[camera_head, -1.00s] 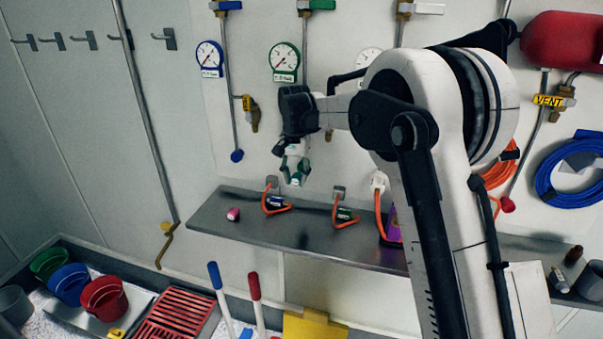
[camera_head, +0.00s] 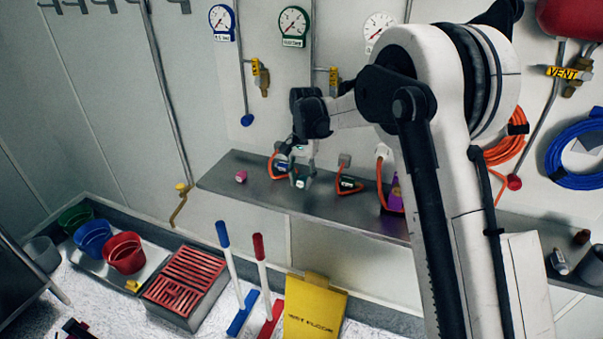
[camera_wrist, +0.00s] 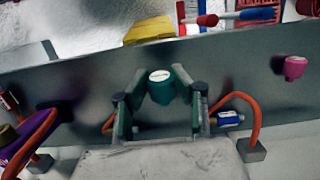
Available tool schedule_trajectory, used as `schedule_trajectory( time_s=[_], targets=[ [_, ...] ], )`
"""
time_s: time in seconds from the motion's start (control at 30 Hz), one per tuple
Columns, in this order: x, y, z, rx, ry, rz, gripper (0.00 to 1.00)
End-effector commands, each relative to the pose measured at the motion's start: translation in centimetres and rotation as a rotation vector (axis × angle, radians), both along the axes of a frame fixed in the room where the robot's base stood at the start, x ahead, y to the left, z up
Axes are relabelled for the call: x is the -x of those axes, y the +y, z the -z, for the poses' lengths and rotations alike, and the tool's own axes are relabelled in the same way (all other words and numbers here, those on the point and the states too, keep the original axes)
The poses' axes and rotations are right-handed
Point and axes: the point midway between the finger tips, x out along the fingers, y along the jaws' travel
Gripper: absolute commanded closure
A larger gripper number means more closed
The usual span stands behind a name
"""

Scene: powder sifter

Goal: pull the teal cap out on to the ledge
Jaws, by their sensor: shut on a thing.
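My gripper (camera_head: 299,178) is low at the grey metal ledge (camera_head: 225,172). It is shut on the teal cap (camera_wrist: 161,86), which shows between the fingertips in the wrist view with its pale round top facing the camera. In the head view the cap (camera_head: 300,184) is small and partly hidden by the fingers. I cannot tell whether it touches the ledge surface.
A pink cap (camera_head: 240,176) lies on the ledge to the left. A blue-banded connector (camera_wrist: 229,118) on an orange cord sits close beside my gripper. Another connector (camera_head: 347,184) and a purple item (camera_head: 395,196) stand to the right.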

Motion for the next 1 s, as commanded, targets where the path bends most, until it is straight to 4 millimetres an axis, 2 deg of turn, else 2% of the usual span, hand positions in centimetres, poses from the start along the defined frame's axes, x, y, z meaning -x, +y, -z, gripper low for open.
schedule_trajectory(
  time_s=[0.87, 1.0],
  targets=[
    [-3.6, -1.2, 4.6, 0.0, -0.001, 0.0, 1.0],
    [-3.5, -1.2, 5.7, 0.0, -0.001, 0.0, 1.0]
  ],
)
